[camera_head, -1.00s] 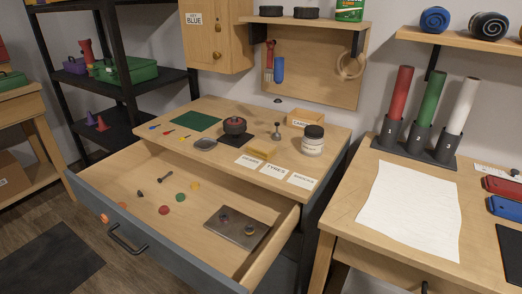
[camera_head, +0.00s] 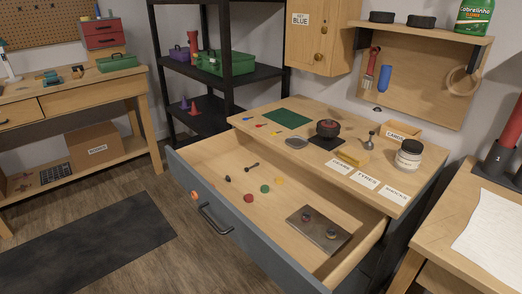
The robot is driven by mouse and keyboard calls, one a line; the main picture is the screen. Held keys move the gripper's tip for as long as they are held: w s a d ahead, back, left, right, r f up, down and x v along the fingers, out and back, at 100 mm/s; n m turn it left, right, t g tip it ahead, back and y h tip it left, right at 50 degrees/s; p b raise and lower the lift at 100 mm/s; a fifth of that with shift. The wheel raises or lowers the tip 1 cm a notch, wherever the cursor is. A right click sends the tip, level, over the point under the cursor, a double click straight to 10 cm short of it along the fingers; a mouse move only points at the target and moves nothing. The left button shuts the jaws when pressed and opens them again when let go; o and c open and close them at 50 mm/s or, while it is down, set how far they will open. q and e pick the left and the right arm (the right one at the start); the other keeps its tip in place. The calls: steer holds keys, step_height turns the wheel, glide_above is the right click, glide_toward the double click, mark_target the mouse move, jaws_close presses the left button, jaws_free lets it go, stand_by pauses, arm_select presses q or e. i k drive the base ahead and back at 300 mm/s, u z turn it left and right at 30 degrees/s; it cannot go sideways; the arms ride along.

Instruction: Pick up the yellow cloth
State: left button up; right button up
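A small yellow folded item (camera_head: 352,158), which looks like the yellow cloth, lies on the top of the drawer cabinet (camera_head: 262,137). It is behind the white label cards, near the cabinet's front edge. Neither of my grippers shows in the head view, so I cannot see either one near the cloth.
The cabinet's drawer (camera_head: 215,165) is pulled open, with small parts and a metal plate (camera_head: 319,229) inside. A jar (camera_head: 408,157), a dark round part (camera_head: 328,129) and a metal knob-like part (camera_head: 370,140) stand near the cloth. A dark mat (camera_head: 85,250) lies on open floor at left.

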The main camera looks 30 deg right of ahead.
mark_target(357, 158)
steer(key=u, duration=0.8)
steer(key=i, duration=1.55)
steer(key=z, duration=2.6)
